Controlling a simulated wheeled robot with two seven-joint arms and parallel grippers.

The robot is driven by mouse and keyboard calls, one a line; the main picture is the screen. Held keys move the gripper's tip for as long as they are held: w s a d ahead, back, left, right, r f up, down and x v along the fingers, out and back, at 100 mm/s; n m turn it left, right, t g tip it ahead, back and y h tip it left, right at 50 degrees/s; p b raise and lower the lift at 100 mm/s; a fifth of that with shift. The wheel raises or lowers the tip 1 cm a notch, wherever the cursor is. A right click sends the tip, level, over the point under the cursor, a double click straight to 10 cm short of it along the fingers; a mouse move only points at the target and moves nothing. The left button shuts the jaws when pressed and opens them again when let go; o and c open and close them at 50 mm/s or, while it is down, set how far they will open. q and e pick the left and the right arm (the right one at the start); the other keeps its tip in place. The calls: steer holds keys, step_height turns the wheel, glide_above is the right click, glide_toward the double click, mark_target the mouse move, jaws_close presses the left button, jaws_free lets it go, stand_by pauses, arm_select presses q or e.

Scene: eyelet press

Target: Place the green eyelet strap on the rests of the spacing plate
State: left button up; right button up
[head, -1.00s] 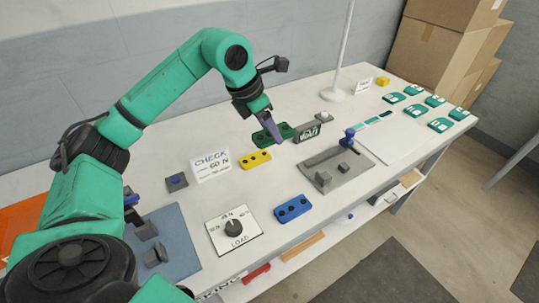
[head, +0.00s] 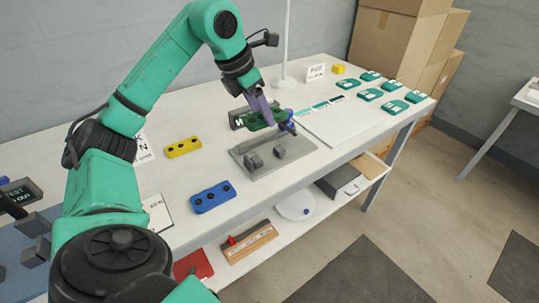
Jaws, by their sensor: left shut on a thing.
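The green eyelet strap (head: 258,123) is held above the table, just behind the grey plate, in front of a dark display. My left gripper (head: 264,112) points down and is shut on the strap; its fingers hide part of it. The grey plate (head: 298,150), which looks like the spacing plate, lies flat with two dark grey blocks (head: 253,161) (head: 279,152) standing on it, apparently the rests. Nothing lies on these blocks. The strap is behind them, apart from them. My right gripper is not in view.
A blue knobbed part (head: 287,126) stands at the plate's back edge, close to the strap. A yellow strap (head: 182,147) and a blue strap (head: 212,197) lie to the left. A white sheet (head: 335,122) lies to the right, with several teal pieces beyond.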

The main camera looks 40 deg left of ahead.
arm_select(q)
steer(key=f+b, duration=0.1)
steer(key=f, duration=0.2)
steer(key=f+b, duration=0.1)
steer(key=f, duration=0.2)
steer(key=f+b, duration=0.1)
steer(key=f, duration=0.2)
steer(key=shift+w+d+f, duration=0.15)
steer(key=shift+d+f, duration=0.1)
steer(key=shift+f, duration=0.4)
steer(key=shift+w+d, duration=0.15)
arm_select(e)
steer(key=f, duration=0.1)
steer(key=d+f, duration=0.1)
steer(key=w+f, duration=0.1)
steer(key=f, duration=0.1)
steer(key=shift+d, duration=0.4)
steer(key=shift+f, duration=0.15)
arm_select(q)
steer(key=o, duration=1.3)
steer(key=shift+f, duration=0.1)
steer(key=shift+o, duration=0.2)
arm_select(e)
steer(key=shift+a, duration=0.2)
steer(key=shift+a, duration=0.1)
